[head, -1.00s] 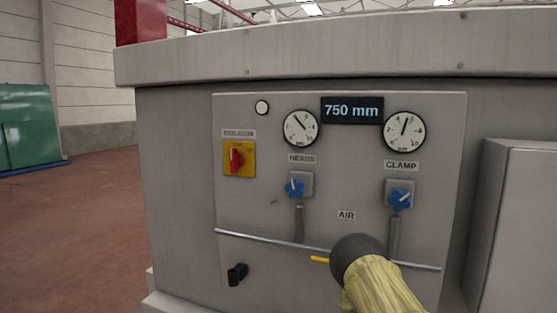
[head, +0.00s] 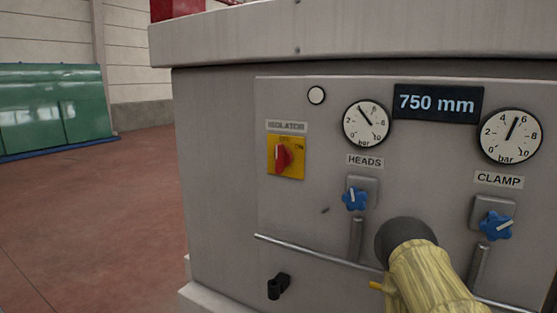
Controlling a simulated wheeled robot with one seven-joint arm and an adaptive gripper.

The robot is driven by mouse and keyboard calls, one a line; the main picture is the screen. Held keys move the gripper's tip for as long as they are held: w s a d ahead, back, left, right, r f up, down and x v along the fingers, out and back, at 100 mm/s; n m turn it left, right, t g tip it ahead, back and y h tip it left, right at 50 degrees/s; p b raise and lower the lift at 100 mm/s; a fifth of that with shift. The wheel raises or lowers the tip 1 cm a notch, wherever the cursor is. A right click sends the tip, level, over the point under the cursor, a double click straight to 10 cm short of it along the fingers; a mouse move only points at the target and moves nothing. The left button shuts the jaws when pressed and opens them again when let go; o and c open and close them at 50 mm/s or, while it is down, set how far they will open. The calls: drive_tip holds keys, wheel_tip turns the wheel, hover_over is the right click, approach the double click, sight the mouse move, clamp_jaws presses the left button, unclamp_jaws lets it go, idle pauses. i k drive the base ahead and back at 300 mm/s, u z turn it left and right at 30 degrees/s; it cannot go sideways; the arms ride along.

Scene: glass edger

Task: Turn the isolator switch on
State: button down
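The isolator switch is a red rotary handle (head: 283,157) on a yellow square plate (head: 297,173), under an ISOLATOR label at the left of the grey control panel (head: 330,115). OFF is marked at the top of the plate and ON at its right. The handle looks about upright, in line with OFF. Nothing touches or covers it. My gripper is not in view. A pale yellow sleeved part with a dark rounded end, seemingly my arm, shows at the bottom and covers part of the lower panel.
A blue HEADS knob (head: 355,199) and a blue CLAMP knob (head: 496,225) sit below two gauges. A metal rail (head: 315,251) crosses the lower panel, with a black fitting (head: 277,287) under it. Open red floor (head: 95,220) lies left, with green cabinets (head: 55,108) beyond.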

sight(283, 158)
drive_tip(key=k, duration=0.5)
drive_tip(key=u, duration=1.75)
drive_tip(key=i, duration=0.75)
drive_tip(key=z, duration=2.7)
